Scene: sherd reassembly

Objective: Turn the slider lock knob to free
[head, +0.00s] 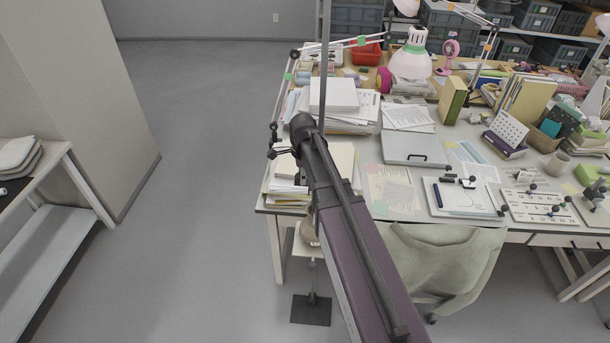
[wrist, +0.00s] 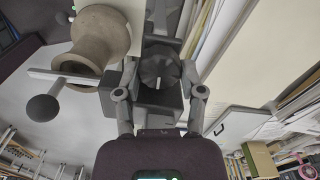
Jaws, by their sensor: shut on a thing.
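In the wrist view a dark, ridged knob (wrist: 160,70) sits on a dark block (wrist: 155,100). My gripper (wrist: 160,76) has one finger on each side of the knob and is shut on it. The pictures do not show clearly which way the knob is turned.
Close beside the knob in the wrist view are a beige spool-shaped piece (wrist: 103,38) and a bar ending in a dark ball (wrist: 43,107). Paper stacks (head: 345,160) lie right of my gripper on the desk. The floor (head: 215,130) to the left is clear.

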